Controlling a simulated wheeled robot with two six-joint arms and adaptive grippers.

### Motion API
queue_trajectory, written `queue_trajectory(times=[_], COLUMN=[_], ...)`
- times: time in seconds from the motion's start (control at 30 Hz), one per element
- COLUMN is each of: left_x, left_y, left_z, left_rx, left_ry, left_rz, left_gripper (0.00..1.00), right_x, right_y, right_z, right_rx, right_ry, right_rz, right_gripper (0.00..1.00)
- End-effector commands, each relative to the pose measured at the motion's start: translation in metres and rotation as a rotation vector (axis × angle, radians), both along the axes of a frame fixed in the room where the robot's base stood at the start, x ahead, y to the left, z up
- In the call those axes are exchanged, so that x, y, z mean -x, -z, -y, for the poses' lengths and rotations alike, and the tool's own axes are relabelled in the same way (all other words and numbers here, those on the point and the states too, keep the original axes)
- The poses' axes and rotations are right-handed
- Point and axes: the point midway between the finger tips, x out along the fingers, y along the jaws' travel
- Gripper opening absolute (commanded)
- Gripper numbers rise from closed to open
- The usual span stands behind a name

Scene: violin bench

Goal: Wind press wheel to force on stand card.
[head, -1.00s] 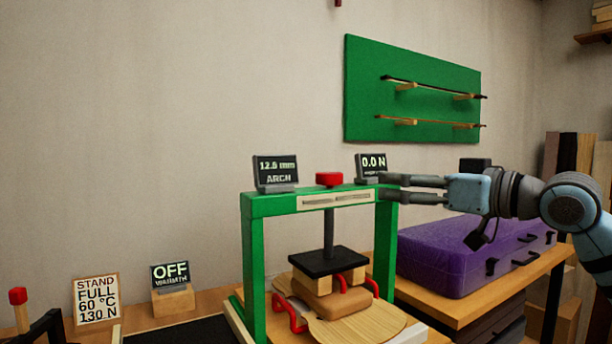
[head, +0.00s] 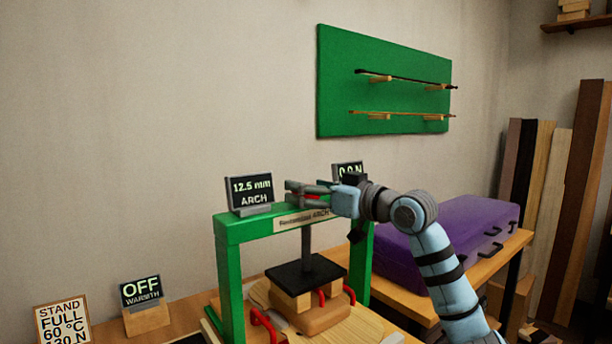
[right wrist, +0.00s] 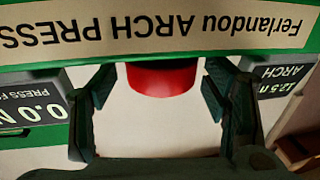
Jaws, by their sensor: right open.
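The green arch press (head: 230,262) stands on the bench. Its red wheel (right wrist: 162,78) sits on the top beam. My right gripper (head: 300,193) is at the wheel; in the right wrist view its open fingers (right wrist: 160,88) stand either side of the wheel, with gaps, so no grip shows. In the head view the gripper mostly hides the wheel. The force display (head: 348,169) reads 0.0 N and is partly covered by my arm. My left gripper is out of view.
The arch display (head: 249,193) reads 12.5 mm, left of the wheel. The warmth display (head: 141,291) reads OFF. The black press plate (head: 300,272) rests over wooden blocks and a plate with red clamps. A purple case (head: 470,225) lies to the right, behind my arm.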

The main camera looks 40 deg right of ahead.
Motion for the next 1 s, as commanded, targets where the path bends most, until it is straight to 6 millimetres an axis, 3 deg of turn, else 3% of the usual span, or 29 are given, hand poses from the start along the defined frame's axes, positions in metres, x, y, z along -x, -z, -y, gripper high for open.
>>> queue_trajectory(times=[0.13, 0.37, 0.7, 1.0], left_x=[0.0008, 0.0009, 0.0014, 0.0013], left_y=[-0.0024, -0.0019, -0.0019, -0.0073], left_z=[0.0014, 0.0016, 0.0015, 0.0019], left_rx=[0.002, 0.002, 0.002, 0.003], left_ry=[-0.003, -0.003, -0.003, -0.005], left_rz=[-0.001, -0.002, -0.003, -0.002], left_gripper=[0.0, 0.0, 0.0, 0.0], right_x=[-0.0105, -0.0116, -0.0113, -0.0112], right_y=[0.0008, 0.0015, 0.0013, -0.0001], right_z=[-0.0026, -0.0026, -0.0025, -0.003], right_rx=[-0.001, 0.001, 0.001, 0.003], right_ry=[-0.002, -0.001, -0.001, 0.029], right_rz=[-0.002, -0.003, -0.002, -0.002], right_gripper=[0.69, 0.69, 0.2, 0.2])
